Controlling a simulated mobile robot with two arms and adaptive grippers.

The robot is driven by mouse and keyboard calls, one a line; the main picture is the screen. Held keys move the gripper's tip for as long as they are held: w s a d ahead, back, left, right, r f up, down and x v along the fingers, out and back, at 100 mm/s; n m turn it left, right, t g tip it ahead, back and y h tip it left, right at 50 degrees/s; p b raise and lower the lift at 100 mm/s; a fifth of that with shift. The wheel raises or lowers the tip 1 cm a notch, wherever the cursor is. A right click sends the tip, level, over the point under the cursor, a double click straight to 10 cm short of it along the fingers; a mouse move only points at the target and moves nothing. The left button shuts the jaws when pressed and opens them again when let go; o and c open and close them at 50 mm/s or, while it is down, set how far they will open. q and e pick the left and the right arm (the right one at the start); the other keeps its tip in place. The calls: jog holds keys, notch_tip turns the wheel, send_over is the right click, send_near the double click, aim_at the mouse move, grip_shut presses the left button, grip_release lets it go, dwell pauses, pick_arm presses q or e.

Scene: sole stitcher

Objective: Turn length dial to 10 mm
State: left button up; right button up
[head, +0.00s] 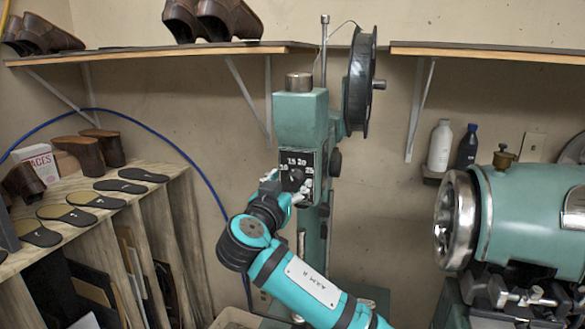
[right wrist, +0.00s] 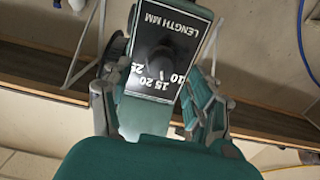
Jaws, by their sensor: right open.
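The length dial (head: 296,176) is a dark knob on a black plate marked 10, 15, 20 and 25, on the front of the green stitcher (head: 300,115). The right wrist view shows the dial (right wrist: 160,63) upside down, with "LENGTH MM" on its plate. My right gripper (head: 285,188) is open in front of the plate. In the right wrist view its fingers (right wrist: 156,95) are spread to either side of the plate, with the knob between and beyond them, apart from both. My left gripper is not in view.
A large black spool (head: 359,82) is at the stitcher's upper right. A wooden shelf (head: 150,53) with brown shoes is above left. A bench with soles (head: 95,199) stands at left. A green machine with a metal wheel (head: 457,220) stands at right.

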jog(key=shift+p+x, duration=0.4)
jog(key=shift+x, duration=0.9)
jog(key=c, duration=1.1)
jog(key=n+b, duration=0.1)
jog(key=b, duration=0.1)
jog(key=n+b, duration=0.1)
jog(key=b, duration=0.2)
jog(key=shift+a+f, duration=0.1)
jog(key=shift+f, duration=0.3)
jog(key=shift+r+n+b, duration=0.2)
jog(key=shift+n+b, duration=0.45)
jog(key=shift+n, duration=0.55)
jog(key=shift+r+n+b, duration=0.1)
jog(key=shift+n+b, duration=0.3)
jog(key=shift+n, duration=1.4)
